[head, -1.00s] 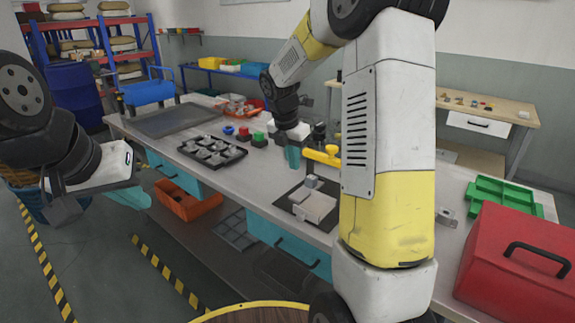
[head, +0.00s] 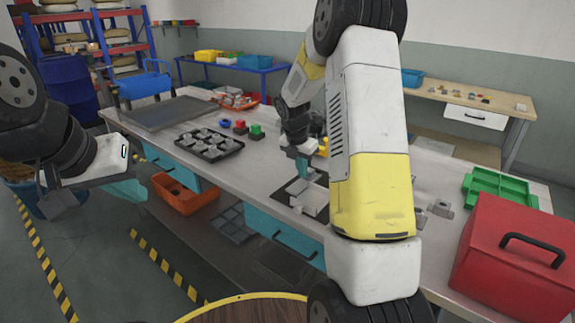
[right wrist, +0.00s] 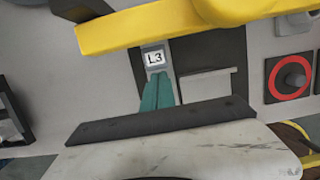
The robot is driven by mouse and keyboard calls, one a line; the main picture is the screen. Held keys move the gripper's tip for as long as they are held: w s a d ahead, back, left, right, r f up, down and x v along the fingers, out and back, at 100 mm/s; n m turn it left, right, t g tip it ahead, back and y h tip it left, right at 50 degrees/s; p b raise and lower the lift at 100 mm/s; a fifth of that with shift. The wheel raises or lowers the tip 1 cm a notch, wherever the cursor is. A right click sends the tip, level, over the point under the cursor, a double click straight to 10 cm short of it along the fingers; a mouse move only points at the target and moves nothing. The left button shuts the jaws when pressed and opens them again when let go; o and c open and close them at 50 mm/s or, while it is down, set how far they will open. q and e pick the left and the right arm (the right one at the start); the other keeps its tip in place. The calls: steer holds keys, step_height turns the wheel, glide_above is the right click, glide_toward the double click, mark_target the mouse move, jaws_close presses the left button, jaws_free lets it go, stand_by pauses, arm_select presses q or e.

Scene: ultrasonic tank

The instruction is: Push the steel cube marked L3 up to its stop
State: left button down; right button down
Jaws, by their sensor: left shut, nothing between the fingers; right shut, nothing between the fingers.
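The steel cube marked L3 (right wrist: 155,58) shows in the right wrist view, its white label facing the camera. It sits on a dark plate (right wrist: 215,50). My right gripper (right wrist: 156,77) is shut and empty, its teal fingertips right at the cube's near side; whether they touch I cannot tell. In the head view my right gripper (head: 300,172) is low over the pale fixture (head: 312,204) on the bench, and I cannot make out the cube there. A pale bar (right wrist: 206,73) lies right of the fingers. My left gripper (head: 128,191) is shut and empty, off the bench's front.
A black tray with several steel blocks (head: 209,146) stands to the left on the bench. A red toolbox (head: 510,262) and green tray (head: 497,190) are at the right. A red-ringed knob (right wrist: 293,79) and yellow bar (right wrist: 150,28) show in the right wrist view.

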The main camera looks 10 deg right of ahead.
mark_target(309, 170)
steer(key=shift+w+d, duration=1.05)
steer(key=shift+d, duration=0.25)
